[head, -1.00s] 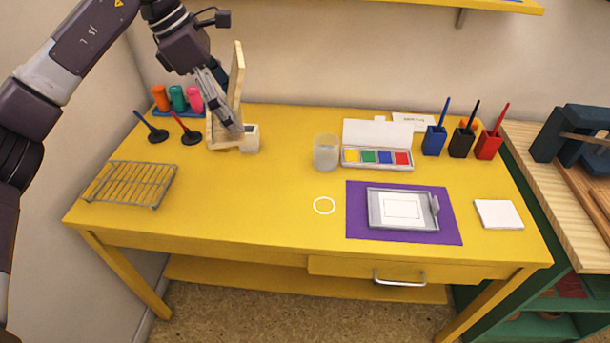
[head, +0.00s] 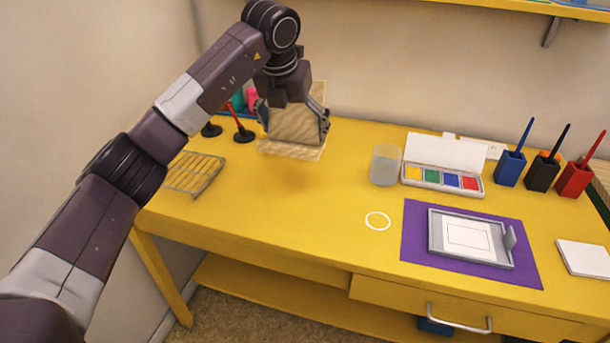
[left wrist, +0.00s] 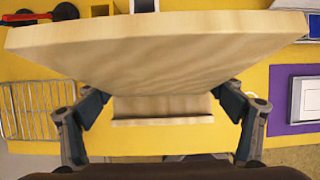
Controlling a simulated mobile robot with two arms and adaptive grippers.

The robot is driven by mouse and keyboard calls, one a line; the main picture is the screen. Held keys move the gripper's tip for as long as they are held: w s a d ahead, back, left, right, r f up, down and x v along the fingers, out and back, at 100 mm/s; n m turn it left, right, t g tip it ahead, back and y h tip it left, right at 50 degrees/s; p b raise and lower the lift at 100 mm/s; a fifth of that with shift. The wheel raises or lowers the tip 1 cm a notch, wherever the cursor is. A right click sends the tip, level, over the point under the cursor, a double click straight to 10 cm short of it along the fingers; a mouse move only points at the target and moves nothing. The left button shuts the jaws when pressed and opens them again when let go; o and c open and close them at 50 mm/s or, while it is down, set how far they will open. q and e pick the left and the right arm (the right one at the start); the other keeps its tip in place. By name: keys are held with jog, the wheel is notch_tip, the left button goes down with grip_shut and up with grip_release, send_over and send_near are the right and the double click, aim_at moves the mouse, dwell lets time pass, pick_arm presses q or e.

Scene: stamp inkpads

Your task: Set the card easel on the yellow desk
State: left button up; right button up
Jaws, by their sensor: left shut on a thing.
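The card easel (head: 292,150) is a pale wooden board with a ledge at its bottom. My left gripper (head: 294,122) is shut on its sides and holds it above the left back part of the yellow desk (head: 310,225); a soft shadow lies on the desk below it. In the left wrist view the easel's board (left wrist: 160,45) fills the upper middle, with the gripper's fingers (left wrist: 160,100) on both sides and the ledge below. The desk also shows there (left wrist: 270,75). My right gripper is not in view.
A wire rack (head: 195,173) stands at the left, with black-based stamps (head: 243,135) behind it. A glass jar (head: 385,165), paint box (head: 440,178), white ring (head: 378,221) and purple mat (head: 415,255) lie to the right. The desk's front left middle is clear.

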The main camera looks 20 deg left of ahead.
pick_arm(q)
notch_tip(320, 180, down, 8)
jog(key=shift+r+b, duration=0.1)
jog(key=shift+b, duration=0.2)
notch_tip(320, 180, down, 4)
jog(key=shift+f, duration=0.25)
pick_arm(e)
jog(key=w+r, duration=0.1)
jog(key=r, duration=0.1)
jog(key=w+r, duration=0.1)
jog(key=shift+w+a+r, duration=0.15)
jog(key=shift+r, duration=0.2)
pick_arm(q)
jog(key=shift+f, duration=0.1)
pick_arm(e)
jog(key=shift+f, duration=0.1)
pick_arm(q)
jog(key=o, duration=1.1)
jog(key=shift+o, duration=0.2)
